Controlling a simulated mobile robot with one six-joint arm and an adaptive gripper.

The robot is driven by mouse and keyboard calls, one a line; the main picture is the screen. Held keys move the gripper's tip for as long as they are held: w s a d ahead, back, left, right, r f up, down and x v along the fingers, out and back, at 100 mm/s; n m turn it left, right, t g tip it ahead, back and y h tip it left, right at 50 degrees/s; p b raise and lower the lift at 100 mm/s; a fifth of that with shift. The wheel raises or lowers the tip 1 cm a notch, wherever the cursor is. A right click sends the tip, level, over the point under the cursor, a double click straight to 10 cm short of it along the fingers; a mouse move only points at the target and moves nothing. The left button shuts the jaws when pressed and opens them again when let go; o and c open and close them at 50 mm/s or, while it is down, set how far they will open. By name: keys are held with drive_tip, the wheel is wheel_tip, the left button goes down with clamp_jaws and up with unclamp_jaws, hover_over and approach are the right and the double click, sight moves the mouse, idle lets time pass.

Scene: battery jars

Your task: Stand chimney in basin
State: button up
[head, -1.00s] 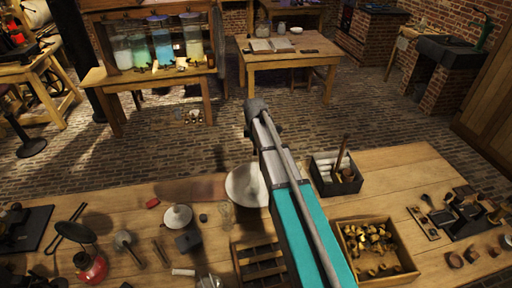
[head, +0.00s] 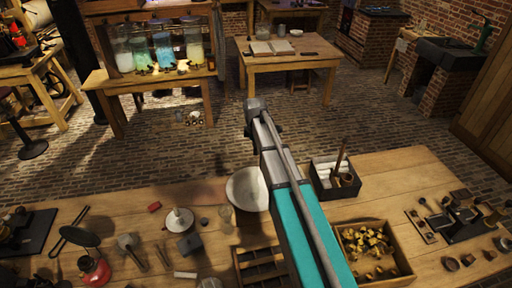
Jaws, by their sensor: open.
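The basin is a round white bowl (head: 243,188) on the wooden workbench, just left of my arm, which covers its right side. A faint, clear glass piece (head: 226,213), possibly the chimney, is beside the basin at its lower left. It is too faint to tell its exact shape or whether it touches the basin. My arm rises from the bottom of the picture to a grey joint above the bench. My gripper is not visible.
A red lamp (head: 95,270) and a white dish (head: 178,221) are at the left of the bench (head: 400,185). A black box (head: 324,190) and a wooden tray of brass pieces (head: 410,272) are right of my arm. Tall jars (head: 193,45) stand on a table behind.

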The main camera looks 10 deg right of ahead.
drive_tip(key=shift+s, duration=0.1)
drive_tip(key=s+m, duration=1.6)
drive_tip(key=s, duration=0.8)
drive_tip(key=shift+d, duration=0.25)
drive_tip(key=shift+w, duration=0.1)
wheel_tip(320, 180, down, 8)
drive_tip(key=b, duration=0.7)
drive_tip(key=shift+r+b, duration=0.15)
drive_tip(key=shift+b, duration=0.25)
